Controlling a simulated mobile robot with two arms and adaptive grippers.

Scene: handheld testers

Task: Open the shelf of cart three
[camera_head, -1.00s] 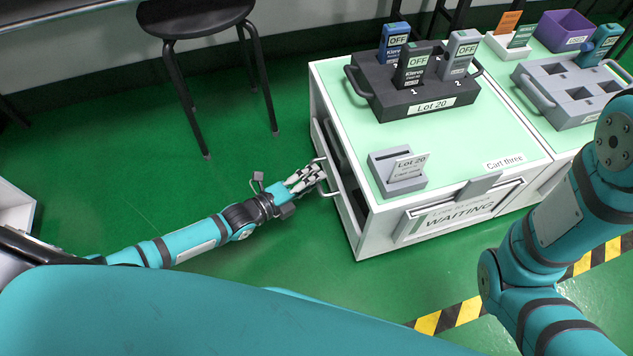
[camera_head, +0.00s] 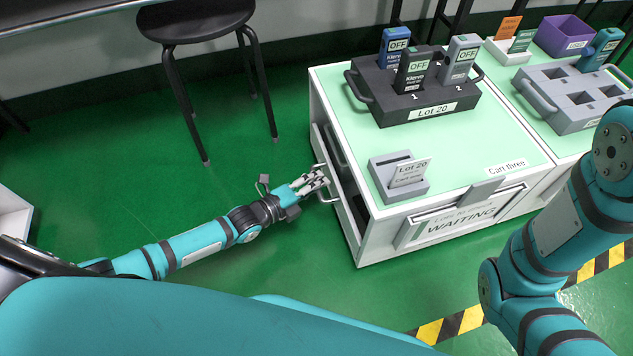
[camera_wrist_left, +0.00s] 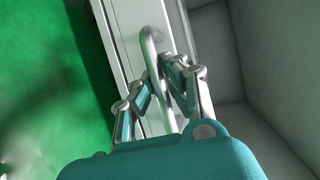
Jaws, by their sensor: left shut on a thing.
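Cart three (camera_head: 455,175) is a white cart with a pale green top and a "Cart three" label, standing right of centre in the head view. Its shelf (camera_head: 328,160) is on the left side, a white front panel standing a little out from the cart body with a dark gap behind it. My left gripper (camera_head: 318,184) is shut on the shelf's handle (camera_head: 328,197). In the left wrist view the grey metal handle (camera_wrist_left: 151,55) passes between the fingers of the gripper (camera_wrist_left: 165,85). My right gripper is out of view; only its arm shows at the right.
A black rack (camera_head: 420,108) labelled Lot 20 holds several handheld testers on the cart. A grey card holder (camera_head: 385,183) stands near the front. A "WAITING" sign (camera_head: 462,215) hangs on the cart's front. A black stool (camera_head: 195,18) stands at the back left.

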